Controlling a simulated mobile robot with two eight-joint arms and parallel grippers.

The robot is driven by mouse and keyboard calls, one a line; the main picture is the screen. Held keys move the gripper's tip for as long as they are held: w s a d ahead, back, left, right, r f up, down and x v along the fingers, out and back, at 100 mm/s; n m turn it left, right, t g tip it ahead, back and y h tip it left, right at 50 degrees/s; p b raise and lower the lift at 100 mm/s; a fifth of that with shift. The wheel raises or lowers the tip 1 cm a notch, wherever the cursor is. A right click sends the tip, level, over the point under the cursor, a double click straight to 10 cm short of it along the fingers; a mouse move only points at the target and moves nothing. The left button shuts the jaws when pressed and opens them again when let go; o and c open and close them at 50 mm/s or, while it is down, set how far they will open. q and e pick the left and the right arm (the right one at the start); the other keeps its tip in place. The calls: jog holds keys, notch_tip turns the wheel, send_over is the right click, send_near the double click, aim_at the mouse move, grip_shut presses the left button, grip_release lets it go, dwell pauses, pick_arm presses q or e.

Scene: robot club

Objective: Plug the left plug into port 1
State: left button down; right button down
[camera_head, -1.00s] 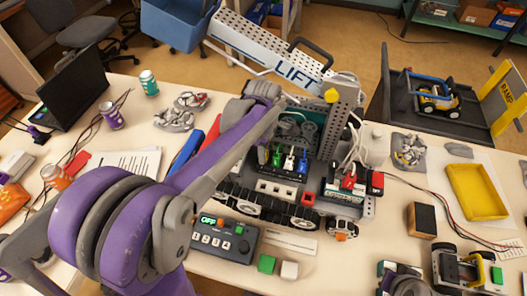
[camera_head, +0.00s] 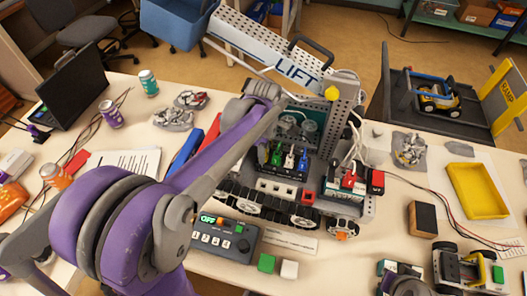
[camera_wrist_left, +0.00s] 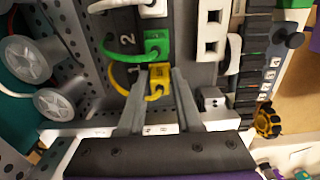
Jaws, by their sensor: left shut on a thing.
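In the left wrist view my left gripper (camera_wrist_left: 163,74) is shut on a yellow plug (camera_wrist_left: 159,88), one grey finger on each side of it. A yellow cable (camera_wrist_left: 119,82) curves from the plug to the left. The plug is at the port panel beside the mark 1; its tip is hidden, so I cannot tell how deep it sits. A green plug (camera_wrist_left: 157,44) is beside the mark 2 (camera_wrist_left: 127,40), with a white plug (camera_wrist_left: 153,9) beyond. In the head view the green plug (camera_head: 276,156), white plug (camera_head: 288,160) and blue plug (camera_head: 302,160) show; my forearm hides the gripper and yellow plug.
The lift tower (camera_head: 331,120) stands right behind the ports. A control box (camera_head: 222,238) reading OFF, a green cube (camera_head: 266,263) and a white cube (camera_head: 289,269) lie in front. A yellow tray (camera_head: 451,184) is at the right.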

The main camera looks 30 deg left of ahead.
pick_arm(q)
jog(key=c, duration=0.5)
grip_release()
jog(key=shift+f, duration=0.1)
jog(key=shift+r+p, duration=1.7)
jog(key=shift+r, duration=1.4)
pick_arm(e)
jog(key=r, duration=0.1)
jog(key=w+r, duration=0.1)
jog(key=r, duration=0.2)
jog(key=shift+w+r, duration=0.2)
jog(key=shift+w, duration=0.1)
